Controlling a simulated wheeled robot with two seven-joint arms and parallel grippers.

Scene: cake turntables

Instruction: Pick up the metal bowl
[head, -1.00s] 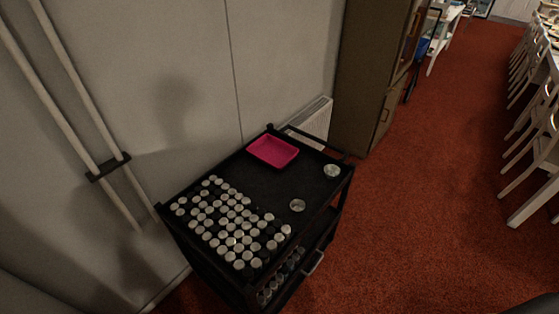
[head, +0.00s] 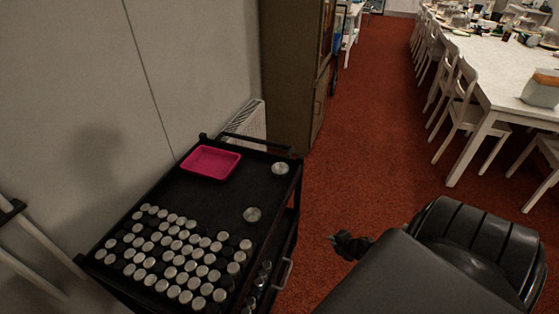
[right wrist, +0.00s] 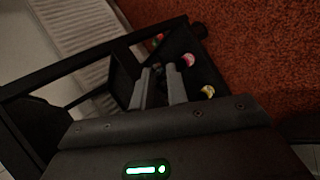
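Two small round metal dishes rest on the black cart top; the far one (head: 280,168) is near the back right corner and the near one (head: 252,214) is close to the right edge. Both look like shallow metal bowls, and I cannot tell which one the task names. My right gripper (head: 340,243) is to the right of the cart in the head view, apart from both dishes. In the right wrist view its two fingers (right wrist: 160,80) stand apart with nothing held between them. My left gripper is not in view.
The black cart (head: 180,205) also carries a pink tray (head: 211,162) and many silver-lidded jars (head: 175,250). A radiator (head: 247,122) and a brown cabinet (head: 295,80) stand behind it. Red carpet is clear to the right, before white chairs and a table (head: 500,75).

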